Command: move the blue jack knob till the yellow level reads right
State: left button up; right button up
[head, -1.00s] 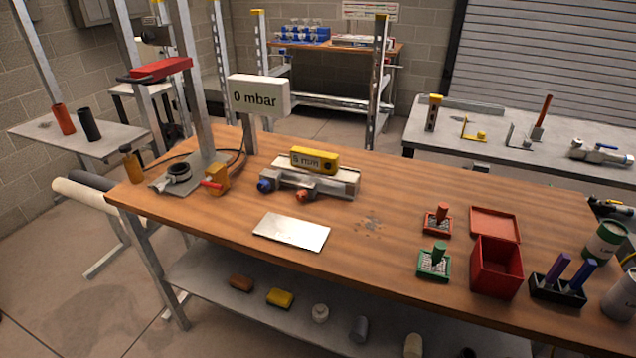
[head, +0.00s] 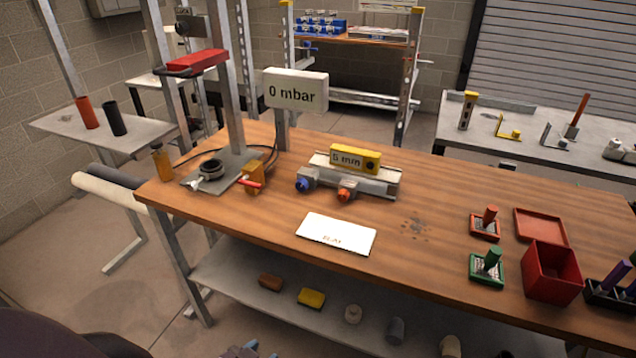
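The yellow level (head: 355,158) sits on top of a grey metal jack block (head: 350,178) on the wooden workbench. Its display seems to read 5 mm. The blue jack knob (head: 303,184) is on the block's front left. An orange knob (head: 344,195) is on its front, to the right of the blue one. Neither gripper can be made out for certain; a dark rounded shape shows at the lower left edge and a small grey-blue shape at the bottom edge.
A pressure stand with a red lever (head: 197,62) and a 0 mbar display (head: 296,91) stands at the bench's back left. Red and green stamps and an open red box (head: 551,273) are at the right. The bench around the card is mostly clear.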

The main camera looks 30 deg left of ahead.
aim_at(301, 185)
jog(key=k+j+z, duration=0.1)
jog(key=j+z, duration=0.15)
jog(key=j, duration=0.15)
jog(key=k+j+z, duration=0.1)
jog(key=j+z, duration=0.2)
jog(key=k+j+z, duration=0.1)
jog(key=j, duration=0.2)
jog(key=k+j+z, duration=0.1)
jog(key=j, duration=0.25)
jog(key=k+j+z, duration=0.1)
jog(key=j, duration=0.2)
jog(key=k+j, duration=0.2)
jog(key=j, duration=0.2)
jog(key=k+j, duration=0.2)
jog(key=j, duration=0.2)
jog(key=k+j+z, duration=0.1)
jog(key=j, duration=0.3)
jog(key=k+j, duration=0.35)
